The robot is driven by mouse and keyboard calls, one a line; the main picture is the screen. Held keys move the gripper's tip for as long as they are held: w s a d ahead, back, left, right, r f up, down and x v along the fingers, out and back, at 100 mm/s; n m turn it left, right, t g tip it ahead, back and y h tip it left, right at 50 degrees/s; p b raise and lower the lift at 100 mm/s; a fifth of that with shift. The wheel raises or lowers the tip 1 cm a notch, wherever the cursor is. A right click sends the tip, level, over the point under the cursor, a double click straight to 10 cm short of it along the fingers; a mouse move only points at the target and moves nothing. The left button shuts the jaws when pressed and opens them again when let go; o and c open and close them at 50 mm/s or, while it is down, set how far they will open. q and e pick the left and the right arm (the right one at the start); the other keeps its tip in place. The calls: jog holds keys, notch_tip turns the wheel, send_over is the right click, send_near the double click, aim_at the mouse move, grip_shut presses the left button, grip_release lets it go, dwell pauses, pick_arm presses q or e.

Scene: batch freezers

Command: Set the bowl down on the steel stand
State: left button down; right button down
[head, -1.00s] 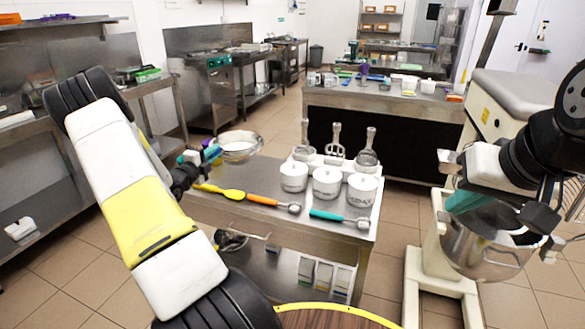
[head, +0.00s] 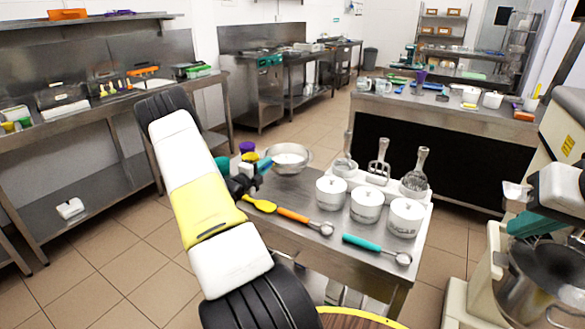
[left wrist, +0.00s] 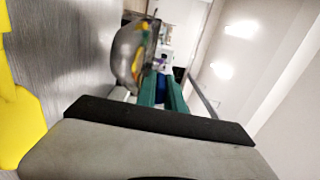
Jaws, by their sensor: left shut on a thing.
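The steel bowl (head: 287,158) is at the far left corner of the low steel stand (head: 280,236) in the head view. My left gripper (head: 263,168) is at its near left rim, shut on it. In the left wrist view the teal fingers (left wrist: 164,92) reach the bowl (left wrist: 128,52), which looks tilted there because the camera is rolled. I cannot tell whether the bowl's base touches the stand or hangs just above it. My right gripper is not in view.
The stand carries three white lidded pots (head: 367,204), whisk-like tools (head: 415,172), a yellow spoon (head: 260,204), an orange-handled scoop (head: 305,221) and a teal-handled scoop (head: 377,248). A mixer (head: 540,275) stands at right. A steel counter (head: 95,140) is at left.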

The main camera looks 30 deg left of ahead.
pick_arm(q)
jog(key=shift+f, duration=1.65)
jog(key=c, duration=1.5)
grip_release()
jog(key=shift+f, duration=0.1)
jog(key=shift+o, duration=0.2)
